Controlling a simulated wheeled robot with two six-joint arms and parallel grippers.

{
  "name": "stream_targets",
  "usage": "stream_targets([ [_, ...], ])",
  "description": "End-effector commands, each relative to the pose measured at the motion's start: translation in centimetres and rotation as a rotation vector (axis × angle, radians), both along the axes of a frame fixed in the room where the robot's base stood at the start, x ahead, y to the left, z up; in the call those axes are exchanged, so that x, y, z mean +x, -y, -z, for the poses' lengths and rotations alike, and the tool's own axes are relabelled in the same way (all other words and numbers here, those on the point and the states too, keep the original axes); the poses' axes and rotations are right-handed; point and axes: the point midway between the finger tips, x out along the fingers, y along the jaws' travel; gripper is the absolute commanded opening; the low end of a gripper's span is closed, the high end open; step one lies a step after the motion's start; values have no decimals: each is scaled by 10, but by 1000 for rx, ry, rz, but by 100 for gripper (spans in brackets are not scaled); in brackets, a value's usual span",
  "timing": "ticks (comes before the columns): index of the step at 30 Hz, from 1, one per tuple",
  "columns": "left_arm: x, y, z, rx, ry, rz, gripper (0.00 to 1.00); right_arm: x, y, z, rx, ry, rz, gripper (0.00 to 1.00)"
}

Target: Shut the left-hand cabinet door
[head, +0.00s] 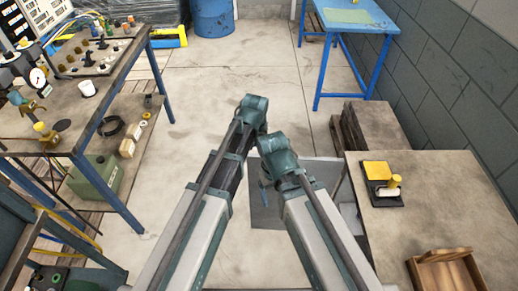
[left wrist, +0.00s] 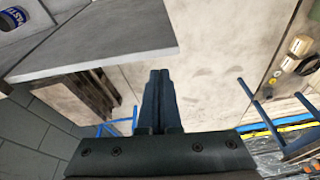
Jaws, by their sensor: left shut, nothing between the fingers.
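A grey panel (head: 322,172), apparently the open cabinet door, shows low between and right of my arms in the head view. My arms cover much of it. In the left wrist view a grey panel (left wrist: 110,45) spans the upper left, its corner reaching right above my fingers. My left gripper (left wrist: 157,75) is shut and empty, with a visible gap in the picture below that panel's edge; I cannot tell whether they touch. My right gripper is hidden; only the right arm shows in the head view. The door's handle cannot be made out.
A wooden-topped counter (head: 440,220) stands at right, with a yellow pad and a wooden box (head: 446,270). A stack of dark boards (head: 372,135) is behind it. A workbench (head: 100,100) stands at left, a blue table (head: 352,20) at the back. The middle floor is clear.

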Motion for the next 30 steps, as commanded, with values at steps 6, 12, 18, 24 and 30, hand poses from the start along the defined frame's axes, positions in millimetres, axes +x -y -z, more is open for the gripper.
stream_targets([
  [6,53,12,-1,-45,69,-51,0,0,0,4,0,0,0,89],
  [12,52,12,2,-45,69,-51,0,0,0,7,0,0,0,89],
  [18,56,12,16,-44,68,-50,0,0,0,21,0,0,0,89],
  [24,64,13,41,-44,68,-50,0,0,0,45,0,0,0,89],
  [30,73,13,70,-44,68,-50,0,0,0,74,0,0,-1,89],
])
